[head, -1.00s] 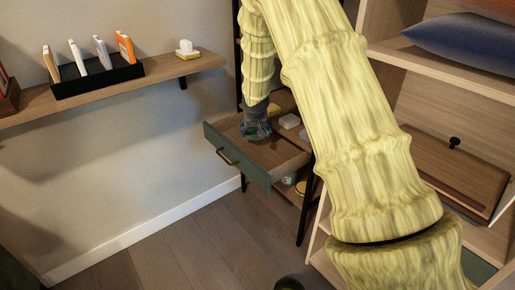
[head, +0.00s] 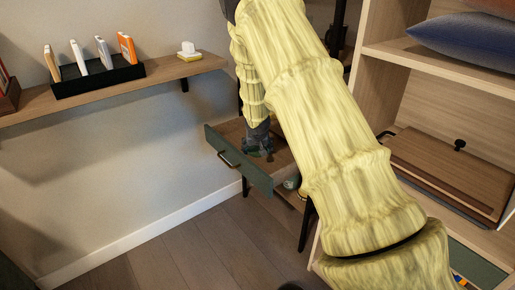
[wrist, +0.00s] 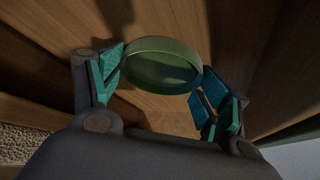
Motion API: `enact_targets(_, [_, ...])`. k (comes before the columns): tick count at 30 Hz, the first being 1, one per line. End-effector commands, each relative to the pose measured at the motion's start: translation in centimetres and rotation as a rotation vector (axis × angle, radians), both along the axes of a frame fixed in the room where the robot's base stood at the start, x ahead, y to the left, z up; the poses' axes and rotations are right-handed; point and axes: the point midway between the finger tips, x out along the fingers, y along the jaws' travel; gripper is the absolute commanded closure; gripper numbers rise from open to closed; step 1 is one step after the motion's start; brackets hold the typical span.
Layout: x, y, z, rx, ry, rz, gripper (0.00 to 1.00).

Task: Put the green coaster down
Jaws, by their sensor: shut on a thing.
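The green coaster (wrist: 160,66) is a round, shallow-rimmed disc held between the teal finger pads of my gripper (wrist: 160,82) in the wrist view. The pads meet its left and right edges. In the head view my gripper (head: 257,150) is inside the open drawer (head: 240,160), with its fingers low toward the drawer floor. I cannot tell whether the coaster touches the wooden floor. In the head view the coaster is too small and dark to make out clearly.
The drawer has a green front with a bar handle. A wall shelf (head: 155,83) with a black rack (head: 98,77) is at the left. A wooden shelf unit (head: 385,60) with a blue cushion (head: 465,40) stands at the right. My arm hides part of the drawer.

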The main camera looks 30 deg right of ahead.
Motion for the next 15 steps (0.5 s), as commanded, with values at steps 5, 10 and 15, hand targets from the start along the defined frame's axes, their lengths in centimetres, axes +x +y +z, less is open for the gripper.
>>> enact_targets(5, [-0.01, -0.01, -0.11, 0.000, 0.000, 0.000, 0.00])
enact_targets(10, [-0.02, -0.01, -0.11, 0.000, 0.000, 0.000, 0.00])
enact_targets(15, [-0.02, -0.01, -0.09, 0.000, 0.000, 0.000, 0.00])
